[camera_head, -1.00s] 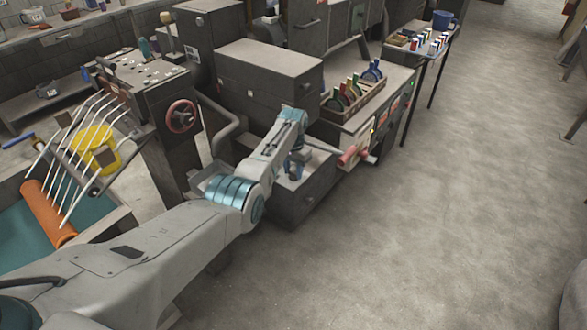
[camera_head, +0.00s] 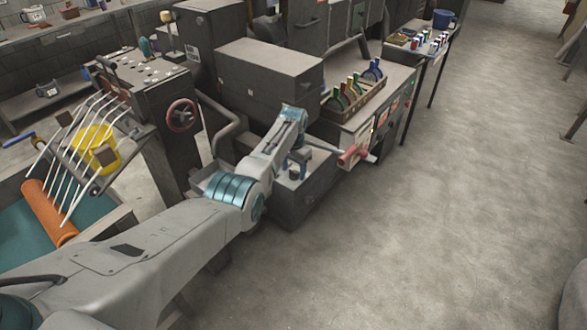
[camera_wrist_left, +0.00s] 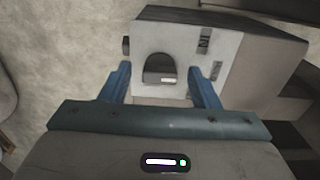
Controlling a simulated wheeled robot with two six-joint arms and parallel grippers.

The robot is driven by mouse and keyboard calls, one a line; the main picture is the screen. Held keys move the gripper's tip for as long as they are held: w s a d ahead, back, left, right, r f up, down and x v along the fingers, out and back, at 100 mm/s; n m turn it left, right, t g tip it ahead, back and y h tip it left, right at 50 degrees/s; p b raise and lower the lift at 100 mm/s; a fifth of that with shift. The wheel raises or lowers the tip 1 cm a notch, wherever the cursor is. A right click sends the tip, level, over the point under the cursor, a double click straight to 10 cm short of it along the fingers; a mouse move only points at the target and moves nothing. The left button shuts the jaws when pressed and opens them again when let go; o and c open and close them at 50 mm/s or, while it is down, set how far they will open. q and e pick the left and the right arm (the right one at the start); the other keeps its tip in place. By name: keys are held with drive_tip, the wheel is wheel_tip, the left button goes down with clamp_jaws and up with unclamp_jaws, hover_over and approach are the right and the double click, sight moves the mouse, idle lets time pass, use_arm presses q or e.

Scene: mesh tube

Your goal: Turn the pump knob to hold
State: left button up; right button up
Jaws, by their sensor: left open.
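The pump knob (camera_wrist_left: 160,69) looks dark with a rounded top, and sits on a pale panel (camera_wrist_left: 178,50) of a grey box in the left wrist view. A small white label shows at its lower edge. My left gripper (camera_wrist_left: 160,82) has its two blue fingers apart, one on each side of the knob. I cannot tell whether either finger touches it. In the head view my left gripper (camera_head: 297,167) is small and partly hidden at the dark pump box (camera_head: 305,198). The knob cannot be made out there. My right gripper is not in view.
A red handle (camera_head: 352,156) sticks out beside my left gripper. A rack of coloured-handled tools (camera_head: 352,95) stands on the cabinet behind. A red handwheel (camera_head: 182,115) is on the machine at left. The floor at right (camera_head: 470,200) is clear.

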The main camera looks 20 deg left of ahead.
sight(293, 172)
use_arm(q)
wheel_tip(293, 172, up, 11)
drive_tip(key=b, duration=0.1)
idle(0.4)
drive_tip(key=shift+f, duration=0.1)
